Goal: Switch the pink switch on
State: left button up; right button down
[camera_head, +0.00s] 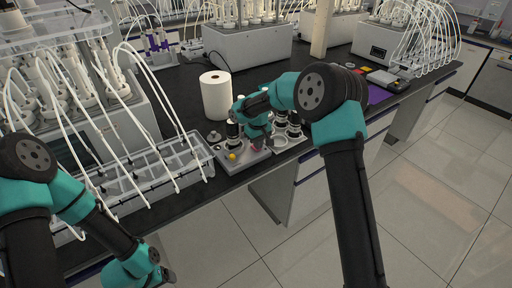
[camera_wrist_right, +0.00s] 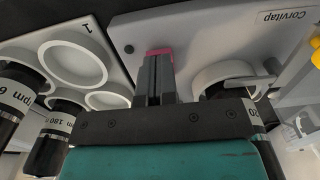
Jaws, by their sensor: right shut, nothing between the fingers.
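The pink switch (camera_wrist_right: 160,51) shows as a small pink strip right at the tips of my right gripper (camera_wrist_right: 157,68) in the right wrist view. It sits on a grey plate (camera_wrist_right: 215,35) labelled "Corvitap". In the head view a bit of pink (camera_head: 256,148) shows under my right gripper (camera_head: 260,146). The right fingers are closed together with nothing between them. They are at or against the switch; I cannot tell if they touch. The fingers partly hide it, and its position is unclear. My left gripper (camera_head: 160,277) is low at the left, its jaws unclear.
A yellow knob (camera_head: 232,156) is on the plate's left part. A white rack (camera_wrist_right: 105,60) marked "1" and black-and-white bottles (camera_wrist_right: 15,95) stand close by. A white paper roll (camera_head: 216,96) stands behind. A clear tray (camera_head: 165,165) with tubes lies left. The counter's front edge is near.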

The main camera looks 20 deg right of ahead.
jog(key=shift+f, duration=0.3)
jog(key=shift+r, duration=3.55)
jog(key=shift+f, duration=0.1)
